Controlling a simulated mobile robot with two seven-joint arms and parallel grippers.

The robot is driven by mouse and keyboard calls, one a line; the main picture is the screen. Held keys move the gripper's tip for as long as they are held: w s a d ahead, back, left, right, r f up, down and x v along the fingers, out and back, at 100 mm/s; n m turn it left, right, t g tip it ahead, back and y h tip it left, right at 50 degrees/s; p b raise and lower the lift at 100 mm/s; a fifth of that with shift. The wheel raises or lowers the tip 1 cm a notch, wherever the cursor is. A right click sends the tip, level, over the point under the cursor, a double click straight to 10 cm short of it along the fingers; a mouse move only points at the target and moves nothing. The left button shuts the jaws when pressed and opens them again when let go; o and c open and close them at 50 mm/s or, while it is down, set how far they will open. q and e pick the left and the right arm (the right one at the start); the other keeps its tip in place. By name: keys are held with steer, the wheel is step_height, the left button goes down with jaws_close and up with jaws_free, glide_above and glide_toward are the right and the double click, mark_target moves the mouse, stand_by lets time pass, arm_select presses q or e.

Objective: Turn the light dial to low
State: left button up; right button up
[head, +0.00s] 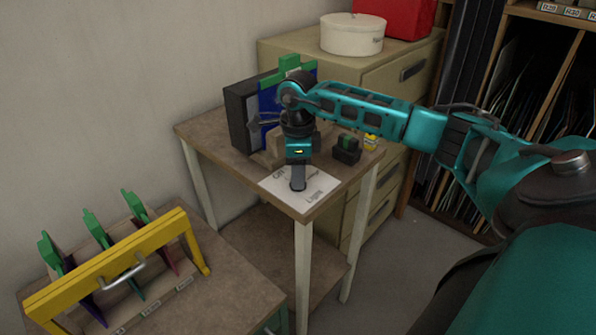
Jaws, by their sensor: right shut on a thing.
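A white card (322,185) lies on the near part of the small brown table (200,133). Printed words on it read "Off" and "Light"; other marks are covered by my gripper. My right gripper (298,184) points down over the middle of the card, with its fingers closed together at the light dial. The dial itself is hidden by the gripper, so its setting cannot be read. My left gripper is not in view.
A dark box (237,117) with blue and green panels stands behind the gripper. A yellow-framed rack (150,243) stands on the left table. A drawer cabinet (385,78) stands behind.

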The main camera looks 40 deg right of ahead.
steer(key=m+p, duration=0.1)
steer(key=m, duration=0.3)
steer(key=shift+r+m, duration=0.1)
steer(key=shift+m, duration=0.2)
steer(key=shift+m+p, duration=0.6)
steer(key=shift+m, duration=1.3)
steer(key=o, duration=1)
steer(key=shift+o, duration=0.2)
step_height(320, 180, up, 13)
